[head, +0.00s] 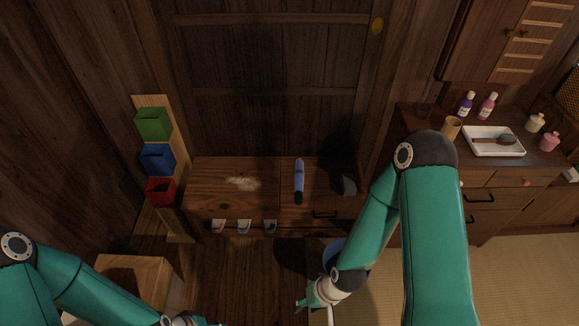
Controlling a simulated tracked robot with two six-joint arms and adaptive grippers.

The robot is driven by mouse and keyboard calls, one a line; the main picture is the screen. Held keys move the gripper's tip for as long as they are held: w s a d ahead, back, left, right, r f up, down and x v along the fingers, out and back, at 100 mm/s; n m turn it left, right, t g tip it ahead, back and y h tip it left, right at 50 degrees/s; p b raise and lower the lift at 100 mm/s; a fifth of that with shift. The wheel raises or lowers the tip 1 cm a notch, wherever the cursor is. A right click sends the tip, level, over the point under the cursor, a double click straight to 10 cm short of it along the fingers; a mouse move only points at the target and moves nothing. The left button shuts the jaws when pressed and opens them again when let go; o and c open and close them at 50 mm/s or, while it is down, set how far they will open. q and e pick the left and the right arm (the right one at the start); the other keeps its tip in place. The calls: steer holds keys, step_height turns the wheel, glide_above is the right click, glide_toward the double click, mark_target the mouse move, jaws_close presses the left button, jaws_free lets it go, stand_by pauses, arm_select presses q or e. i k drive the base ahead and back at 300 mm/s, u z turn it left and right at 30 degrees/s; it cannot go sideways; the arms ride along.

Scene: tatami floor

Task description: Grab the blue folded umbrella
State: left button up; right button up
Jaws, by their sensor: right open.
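The blue folded umbrella (299,178) lies on top of the low wooden cabinet (215,197), its long side pointing toward me and its dark end near the front edge. My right gripper (312,305) is open and empty at the bottom centre of the head view, nearer to me than the cabinet and apart from the umbrella. My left gripper (203,322) is at the bottom edge, mostly cut off, so its jaws cannot be made out.
A dark object (345,184) stands right of the umbrella. A pale patch (242,183) marks the cabinet top at left. Green, blue and red bins (158,160) stand left. A blue round object (331,251) is partly behind my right arm. A side cabinet holds a white tray (480,150) and bottles.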

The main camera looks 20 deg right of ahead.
mark_target(299, 168)
steer(key=i, duration=1.1)
steer(key=z, duration=0.05)
